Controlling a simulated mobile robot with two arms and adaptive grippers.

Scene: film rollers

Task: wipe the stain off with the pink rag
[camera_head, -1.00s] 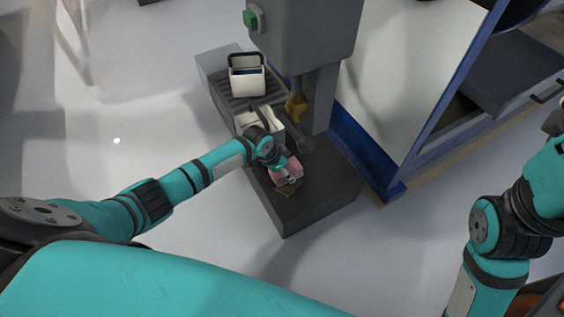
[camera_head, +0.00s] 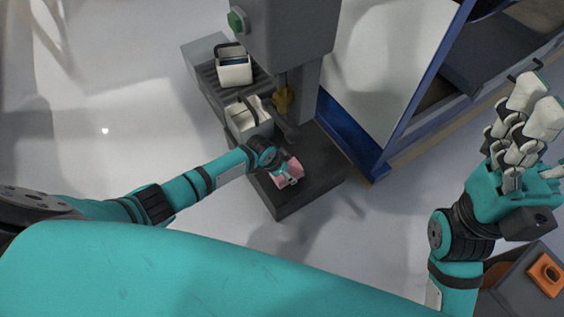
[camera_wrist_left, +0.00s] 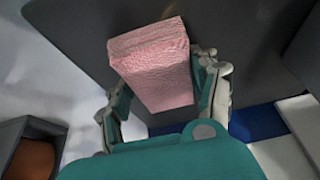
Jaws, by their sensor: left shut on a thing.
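The pink rag (camera_head: 289,174) is a folded block held over the dark machine base (camera_head: 285,204). My left gripper (camera_head: 281,168) is shut on it. In the left wrist view the rag (camera_wrist_left: 155,65) sits between the two fingers of the left gripper (camera_wrist_left: 165,85), in front of the dark surface. I cannot tell whether the rag touches that surface. No clear stain shows now; the area under the rag is hidden. My right gripper (camera_head: 522,125) is raised at the right, its fingers apart and empty.
A grey machine column (camera_head: 285,30) with a green button (camera_head: 237,20) rises behind. A blue-framed panel (camera_head: 385,80) stands right.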

